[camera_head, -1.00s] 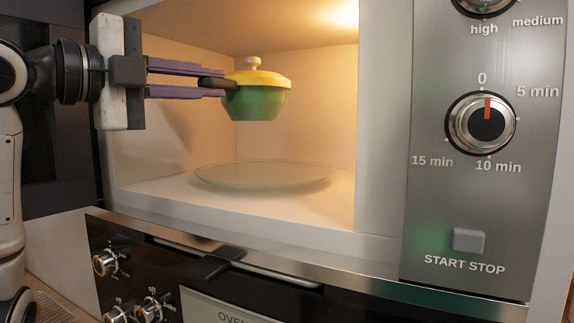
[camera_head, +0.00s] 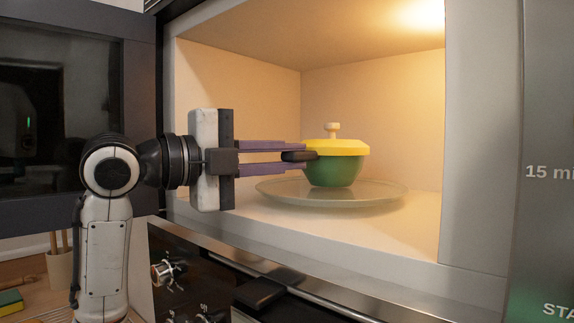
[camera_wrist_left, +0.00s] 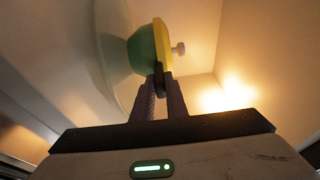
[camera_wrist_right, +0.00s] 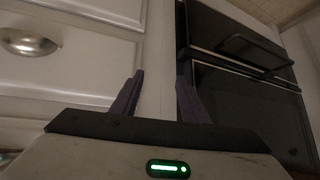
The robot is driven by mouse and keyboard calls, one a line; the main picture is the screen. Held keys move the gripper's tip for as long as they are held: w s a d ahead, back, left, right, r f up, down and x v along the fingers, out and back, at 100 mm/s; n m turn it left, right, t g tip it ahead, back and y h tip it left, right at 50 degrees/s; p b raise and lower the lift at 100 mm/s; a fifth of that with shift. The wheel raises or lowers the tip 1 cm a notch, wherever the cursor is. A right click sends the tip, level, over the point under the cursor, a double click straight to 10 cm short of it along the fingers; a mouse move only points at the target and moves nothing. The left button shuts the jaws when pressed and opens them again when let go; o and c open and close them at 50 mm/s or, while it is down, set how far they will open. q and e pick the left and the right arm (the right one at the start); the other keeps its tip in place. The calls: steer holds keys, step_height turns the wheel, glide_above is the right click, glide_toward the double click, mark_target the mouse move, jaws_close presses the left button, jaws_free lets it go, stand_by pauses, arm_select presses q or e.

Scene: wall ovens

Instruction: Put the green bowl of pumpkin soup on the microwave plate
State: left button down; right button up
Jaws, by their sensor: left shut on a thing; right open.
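The green bowl (camera_head: 333,173) has a yellow lid (camera_head: 338,147) with a pale knob, so its contents are hidden. It is inside the lit microwave, upright, over the glass plate (camera_head: 275,192). Its base looks at or very near the plate; I cannot tell if it touches. My left gripper (camera_head: 305,156) is shut on the bowl's dark handle, reaching in from the left. In the left wrist view the bowl (camera_wrist_left: 141,50) is at the fingertips, beside the plate (camera_wrist_left: 112,60). My right gripper (camera_wrist_right: 157,92) is open and empty, and shows only in its own wrist view.
The open microwave door (camera_head: 60,110) stands at the left. The microwave's right wall (camera_head: 483,140) borders the cavity. Oven knobs (camera_head: 168,272) are below. The right wrist view shows white drawers (camera_wrist_right: 75,75) and a dark oven front (camera_wrist_right: 245,105).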

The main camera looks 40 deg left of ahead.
arm_select(q)
steer(key=shift+f, duration=0.25)
steer(key=c, duration=1.8)
jaws_free()
steer(key=shift+o, duration=0.2)
arm_select(e)
steer(key=shift+w+a+r, duration=0.15)
steer(key=shift+w, duration=0.05)
arm_select(q)
steer(key=shift+r, duration=0.25)
steer(key=b+v, duration=0.3)
steer(key=v, duration=0.9)
arm_select(e)
steer(key=shift+w+a+f, duration=0.15)
steer(key=shift+a+f, duration=0.1)
steer(key=shift+f, duration=0.2)
steer(key=shift+w+a+f, duration=0.1)
steer(key=shift+a+f, duration=0.1)
steer(key=shift+f, duration=0.2)
arm_select(q)
steer(key=shift+f, duration=0.1)
